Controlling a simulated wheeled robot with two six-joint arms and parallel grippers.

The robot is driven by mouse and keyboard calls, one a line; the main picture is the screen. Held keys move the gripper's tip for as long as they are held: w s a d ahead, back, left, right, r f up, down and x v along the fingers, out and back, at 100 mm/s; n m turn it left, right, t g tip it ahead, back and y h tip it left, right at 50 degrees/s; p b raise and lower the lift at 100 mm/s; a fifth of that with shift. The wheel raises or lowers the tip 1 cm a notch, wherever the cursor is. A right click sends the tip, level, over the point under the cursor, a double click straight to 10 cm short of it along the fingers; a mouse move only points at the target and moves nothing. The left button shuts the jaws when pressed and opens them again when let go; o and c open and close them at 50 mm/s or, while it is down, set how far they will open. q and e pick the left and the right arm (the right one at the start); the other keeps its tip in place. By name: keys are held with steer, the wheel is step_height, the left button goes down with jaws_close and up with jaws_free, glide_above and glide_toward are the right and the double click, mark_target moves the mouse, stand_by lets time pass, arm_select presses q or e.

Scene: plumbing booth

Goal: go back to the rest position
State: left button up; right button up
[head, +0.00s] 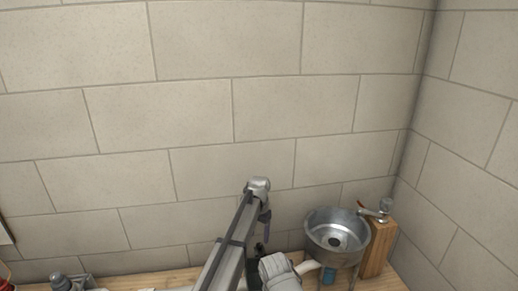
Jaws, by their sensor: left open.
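My left arm rises from the bottom middle of the head view and bends down at its top. My left gripper (259,252) is the small dark part low beneath that bend, partly hidden by the arm. It is open, and I see nothing held in it. It is left of the metal basin and apart from it. My right gripper is not in view.
A round metal basin (337,236) stands at the lower right, beside a wooden post (377,248) with a metal tap (378,211). A pale pipe (307,267) runs at its left. Grey fittings (70,282) lie at lower left. A block wall (200,110) closes the back.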

arm_select(q)
steer(key=s+a+n, duration=0.1)
steer(key=s+a, duration=0.2)
steer(key=s, duration=1.4)
steer(key=s+a+f+n+y+b, duration=0.1)
steer(key=s+a, duration=0.2)
steer(key=s, duration=1.3)
steer(key=shift+s+f+n, duration=0.2)
steer(key=shift+s+n, duration=0.15)
steer(key=shift+n, duration=0.05)
steer(key=shift+a, duration=0.1)
